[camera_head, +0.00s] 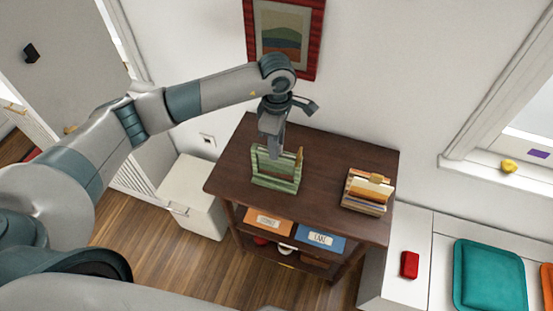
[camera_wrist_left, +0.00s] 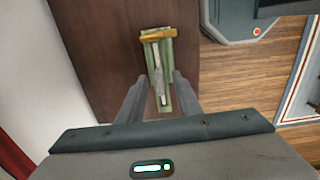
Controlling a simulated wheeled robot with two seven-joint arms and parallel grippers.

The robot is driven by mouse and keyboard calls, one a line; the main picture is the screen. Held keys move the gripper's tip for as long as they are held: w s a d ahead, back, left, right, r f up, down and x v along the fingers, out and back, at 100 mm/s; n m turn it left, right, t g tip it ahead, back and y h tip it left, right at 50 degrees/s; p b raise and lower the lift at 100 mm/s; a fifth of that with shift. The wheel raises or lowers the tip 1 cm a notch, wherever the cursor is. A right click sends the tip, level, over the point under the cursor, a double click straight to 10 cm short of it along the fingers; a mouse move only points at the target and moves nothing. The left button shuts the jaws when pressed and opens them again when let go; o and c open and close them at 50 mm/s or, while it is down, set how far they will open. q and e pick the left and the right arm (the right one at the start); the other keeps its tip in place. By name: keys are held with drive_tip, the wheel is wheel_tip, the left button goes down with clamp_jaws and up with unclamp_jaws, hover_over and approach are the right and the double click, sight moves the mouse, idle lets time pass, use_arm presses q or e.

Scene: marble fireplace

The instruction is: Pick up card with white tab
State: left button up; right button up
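A green striped holder (camera_head: 275,181) stands on the dark wooden cabinet top, towards its left side. My left gripper (camera_head: 272,150) points down at it from above and hides part of its inside. In the left wrist view, the holder (camera_wrist_left: 153,58) lies ahead of and between the two spread fingers (camera_wrist_left: 158,100). A narrow whitish-grey strip (camera_wrist_left: 159,75) runs along inside the holder; I cannot tell whether it is the card with the white tab. A tan piece (camera_wrist_left: 158,35) crosses the holder's far end. My left gripper is open, with nothing visibly held. My right gripper is not in view.
A stack of cards or folders (camera_head: 368,191) stands on the right of the cabinet top (camera_head: 330,160). Orange (camera_head: 268,221) and blue (camera_head: 319,239) labelled bins sit below. A framed picture (camera_head: 284,38) hangs behind my arm. A red object (camera_head: 409,265) lies at right.

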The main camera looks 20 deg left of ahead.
use_arm(q)
drive_tip(key=shift+c, duration=0.7)
clamp_jaws()
drive_tip(key=shift+r+b, duration=0.6)
drive_tip(key=shift+r, duration=0.2)
wheel_tip(320, 180, up, 16)
drive_tip(key=b, duration=0.6)
drive_tip(key=shift+r, duration=0.2)
